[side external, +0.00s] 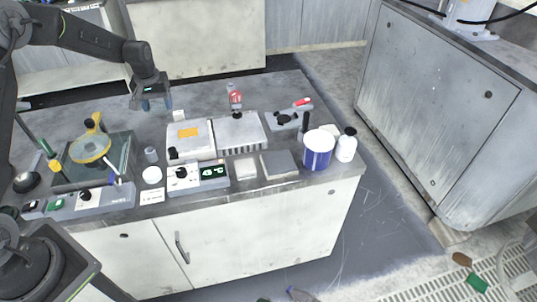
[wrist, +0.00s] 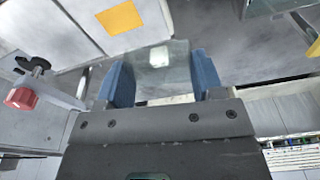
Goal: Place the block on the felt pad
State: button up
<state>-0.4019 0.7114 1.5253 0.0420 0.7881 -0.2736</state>
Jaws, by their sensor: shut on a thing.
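My gripper (side external: 155,103) hangs above the back left part of the bench in the side external view. In the wrist view its two blue fingers (wrist: 163,85) are shut on a pale, see-through grey block (wrist: 163,66), with a finger on each side. In the side external view the block is too small to make out clearly between the fingers. A flat grey square pad (side external: 279,164) lies near the bench's front edge, with a small beige pad (side external: 245,169) to its left. I cannot tell which is the felt pad. Both are well apart from my gripper.
A white box with an orange label (side external: 188,132) and a ribbed white unit (side external: 240,131) stand mid-bench. A blue-white tub (side external: 318,150) and white bottle (side external: 346,146) stand right of the grey pad. A red-capped bottle (side external: 235,97) stands behind. A yellow disc (side external: 89,147) is at left.

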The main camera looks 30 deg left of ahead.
jog(key=w+d+f+m, duration=0.1)
jog(key=w+d+m, duration=0.4)
jog(key=d, duration=0.7)
jog(key=m, duration=0.2)
send_over(279, 161)
jog(key=a, duration=0.1)
jog(key=shift+h, duration=0.4)
jog(key=f, duration=0.8)
jog(key=shift+s, duration=0.3)
jog(key=shift+w+d+f, duration=0.15)
jog(key=shift+d+f, duration=0.05)
jog(key=shift+d, duration=0.3)
jog(key=shift+f, duration=2)
jog(key=shift+f, duration=0.2)
jog(key=o, duration=1)
